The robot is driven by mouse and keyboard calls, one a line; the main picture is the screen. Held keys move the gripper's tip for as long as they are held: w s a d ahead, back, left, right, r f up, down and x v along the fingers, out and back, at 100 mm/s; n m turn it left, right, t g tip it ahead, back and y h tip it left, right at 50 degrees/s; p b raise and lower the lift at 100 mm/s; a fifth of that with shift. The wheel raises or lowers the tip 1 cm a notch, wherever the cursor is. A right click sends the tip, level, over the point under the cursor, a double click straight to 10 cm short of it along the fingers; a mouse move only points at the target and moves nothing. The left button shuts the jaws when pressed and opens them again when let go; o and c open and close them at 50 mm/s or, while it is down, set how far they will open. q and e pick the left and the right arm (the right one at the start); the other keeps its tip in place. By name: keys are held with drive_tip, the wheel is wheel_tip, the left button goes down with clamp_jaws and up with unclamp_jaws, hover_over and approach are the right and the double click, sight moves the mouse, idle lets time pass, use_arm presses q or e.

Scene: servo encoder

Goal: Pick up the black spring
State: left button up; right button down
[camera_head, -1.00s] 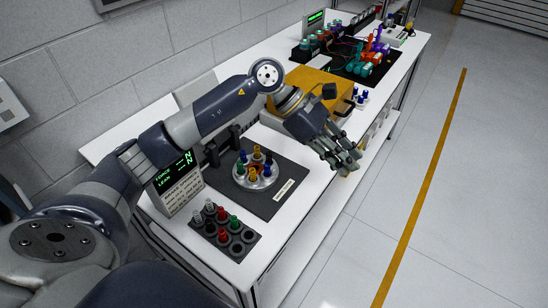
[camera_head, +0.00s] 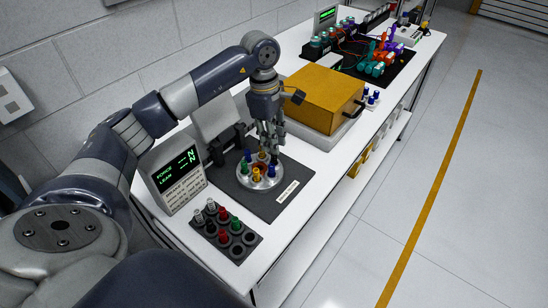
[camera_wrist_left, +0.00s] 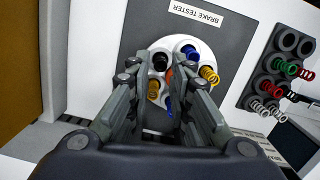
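My left gripper (camera_head: 270,147) points down just above the round silver plate (camera_head: 276,183) of the brake tester. In the left wrist view its fingers (camera_wrist_left: 165,85) are apart, with the plate (camera_wrist_left: 177,42) beyond them. A small black piece (camera_wrist_left: 160,61), apparently the black spring, shows between the fingers near the left one. I cannot make out its coils. The black spring is not distinguishable in the head view, where the fingers cover the plate's far side. My right gripper is out of view.
Blue, yellow, orange-red and green pieces crowd the plate, including a yellow spring (camera_wrist_left: 210,75) and a blue piece (camera_wrist_left: 190,51). A black rack (camera_head: 238,250) of coloured springs stands in front. A force display (camera_head: 173,178) is at left, a yellow box (camera_head: 318,97) behind right.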

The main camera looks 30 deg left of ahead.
sight(274, 160)
use_arm(q)
wheel_tip(274, 160, down, 4)
drive_tip(key=shift+s+f+p, duration=0.1)
drive_tip(key=shift+f+p, duration=0.05)
drive_tip(key=shift+p, duration=0.8)
drive_tip(key=shift+d+f, duration=0.1)
drive_tip(key=shift+f, duration=0.2)
clamp_jaws()
drive_tip(key=shift+r, duration=0.2)
